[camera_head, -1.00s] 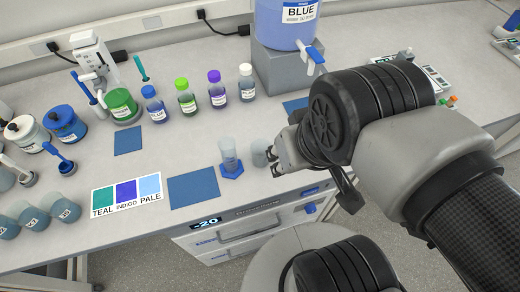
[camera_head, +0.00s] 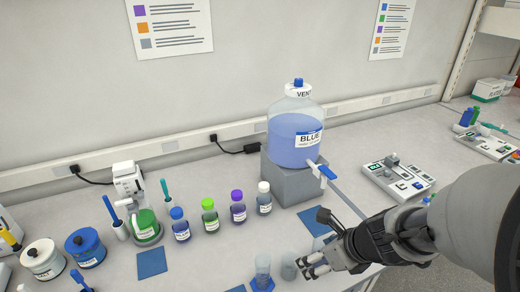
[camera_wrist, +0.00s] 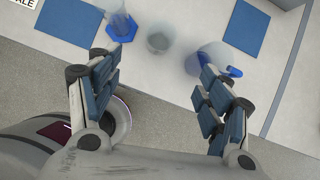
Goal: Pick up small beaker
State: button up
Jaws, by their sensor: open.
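The small beaker (camera_head: 288,267) is a pale, translucent cup upright on the bench near the front edge. It stands just left of my gripper (camera_head: 308,266) in the head view. In the wrist view the beaker (camera_wrist: 158,40) shows beyond the fingertips, roughly midway between the two spread fingers of my gripper (camera_wrist: 158,76). The fingers are open and nothing is between them. I see a gap to the beaker in the wrist view. A clear cylinder with a blue hexagonal base (camera_head: 262,270) stands close to its left.
In the wrist view a larger translucent shape (camera_wrist: 212,58) with a blue part lies by the right finger; I cannot tell what it is. Several capped bottles (camera_head: 209,216) and the BLUE tank (camera_head: 296,140) stand behind. A blue pad (camera_head: 151,263) lies left.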

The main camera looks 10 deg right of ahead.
jog(key=b, duration=0.6)
send_near(284, 263)
jog(key=shift+b+x, duration=1.75)
jog(key=shift+x, duration=1)
jog(key=shift+d, duration=0.15)
jog(key=shift+s, duration=0.1)
jog(key=c, duration=1)
jog(key=shift+r, duration=0.15)
